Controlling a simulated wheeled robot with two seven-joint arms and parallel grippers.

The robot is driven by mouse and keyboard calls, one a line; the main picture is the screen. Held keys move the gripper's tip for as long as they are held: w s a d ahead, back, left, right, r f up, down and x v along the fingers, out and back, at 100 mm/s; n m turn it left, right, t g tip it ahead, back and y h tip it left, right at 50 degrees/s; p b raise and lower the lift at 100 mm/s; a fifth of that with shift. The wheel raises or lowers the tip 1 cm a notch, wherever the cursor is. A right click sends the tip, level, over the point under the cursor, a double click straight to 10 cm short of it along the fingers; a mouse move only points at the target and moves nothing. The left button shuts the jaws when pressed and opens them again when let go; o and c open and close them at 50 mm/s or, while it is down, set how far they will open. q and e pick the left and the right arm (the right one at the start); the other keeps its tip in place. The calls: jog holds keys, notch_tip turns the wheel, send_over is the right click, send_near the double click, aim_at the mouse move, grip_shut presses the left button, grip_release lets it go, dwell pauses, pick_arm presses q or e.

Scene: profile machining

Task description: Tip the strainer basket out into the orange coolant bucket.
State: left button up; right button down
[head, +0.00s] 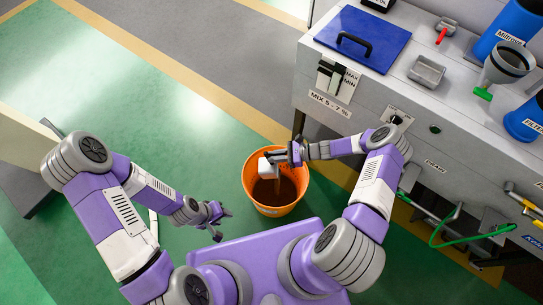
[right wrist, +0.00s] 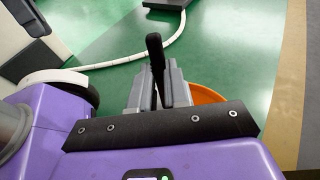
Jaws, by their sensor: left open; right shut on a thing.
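The orange coolant bucket (head: 256,201) stands on the green floor in front of me, with brown liquid inside. Its orange rim also shows in the right wrist view (right wrist: 207,92). The strainer basket (head: 266,168), small and pale grey, is over the bucket's opening and looks tipped; a brownish streak shows below it. My right gripper (head: 295,154) is shut on the basket's dark handle (right wrist: 154,50), above the bucket's far right rim. The basket's inside is hidden. My left gripper (head: 219,222) is open and empty, left of the bucket and apart from it.
The grey machine (head: 375,105) stands to the right, with a blue lid (head: 362,38), a metal tray (head: 427,70) and a funnel (head: 505,65) on top. A green hose (head: 445,235) hangs at its lower right.

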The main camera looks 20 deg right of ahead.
aim_at(269, 156)
jog(key=a+h+p, duration=0.1)
jog(key=a+p, duration=0.1)
jog(key=w+a+g+h+p, duration=0.1)
jog(key=a+p, duration=0.1)
jog(key=p, duration=0.1)
jog(key=shift+a+h, duration=0.1)
jog(key=shift+h, duration=0.3)
jog(key=shift+w+a+f+h, duration=0.1)
jog(key=shift+a+f+h, duration=0.05)
jog(key=shift+f+h, duration=0.15)
jog(key=shift+f, duration=0.15)
jog(key=a+h, duration=0.1)
jog(key=w+a+f+h+p, duration=0.1)
jog(key=a+g+h+p, duration=0.1)
jog(key=a, duration=0.1)
jog(key=shift+w+a+f+h, duration=0.1)
jog(key=shift+w+f+h, duration=0.1)
jog(key=shift+h, duration=0.2)
jog(key=shift+a, duration=0.1)
